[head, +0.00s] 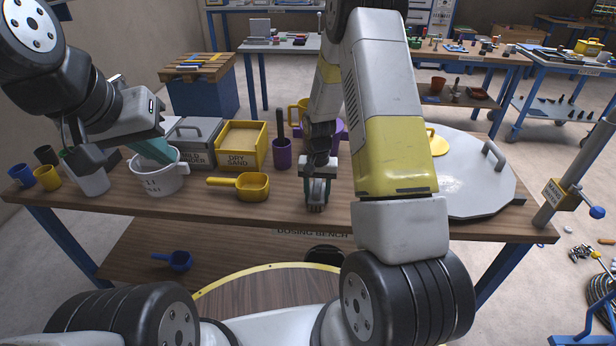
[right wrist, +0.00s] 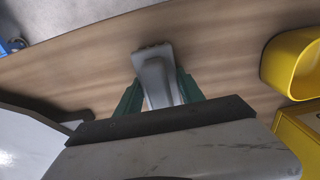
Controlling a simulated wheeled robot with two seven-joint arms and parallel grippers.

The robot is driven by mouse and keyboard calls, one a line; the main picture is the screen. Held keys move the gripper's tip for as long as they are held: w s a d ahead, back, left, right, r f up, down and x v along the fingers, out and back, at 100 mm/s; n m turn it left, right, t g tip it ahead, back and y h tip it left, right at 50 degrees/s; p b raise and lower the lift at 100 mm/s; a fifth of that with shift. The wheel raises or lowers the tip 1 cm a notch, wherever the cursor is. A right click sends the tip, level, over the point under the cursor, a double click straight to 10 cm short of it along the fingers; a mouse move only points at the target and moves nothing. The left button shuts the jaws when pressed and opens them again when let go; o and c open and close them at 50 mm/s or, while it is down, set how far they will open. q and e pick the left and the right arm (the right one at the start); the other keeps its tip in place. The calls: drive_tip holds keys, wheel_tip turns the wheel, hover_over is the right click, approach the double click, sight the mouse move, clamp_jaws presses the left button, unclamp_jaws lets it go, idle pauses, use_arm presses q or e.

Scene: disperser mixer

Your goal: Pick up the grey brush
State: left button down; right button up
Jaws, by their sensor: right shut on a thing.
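The grey brush (head: 317,193) is at the middle of the bench near its front edge. My right gripper (head: 317,180) points down at it and is shut on it. In the right wrist view the brush (right wrist: 155,78) sits between the two green fingers of the gripper (right wrist: 160,95), its end towards the wooden top. I cannot tell whether it touches the bench. My left gripper (head: 155,150) is at the left, with a teal finger at the mouth of a white pot (head: 160,182). Its other finger is mostly hidden, so its opening is unclear.
The yellow scoop (head: 250,187), dry sand box (head: 240,146) and purple cup (head: 281,155) stand left of the right gripper. A large grey lid (head: 475,185) lies at right. Small cups (head: 47,177) stand at the far left. A blue scoop (head: 172,260) is on the lower shelf.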

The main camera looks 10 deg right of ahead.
sight(317, 185)
drive_tip(key=shift+r, duration=0.15)
drive_tip(key=shift+r, duration=0.55)
wheel_tip(317, 185, up, 2)
drive_tip(key=shift+r, duration=0.2)
drive_tip(key=s+a, duration=0.2)
drive_tip(key=s, duration=0.5)
drive_tip(key=s+a+r, duration=0.1)
drive_tip(key=s+a, duration=0.1)
drive_tip(key=s, duration=0.6)
drive_tip(key=shift+s+a, duration=0.2)
drive_tip(key=shift+a, duration=0.15)
drive_tip(key=shift+r, duration=0.1)
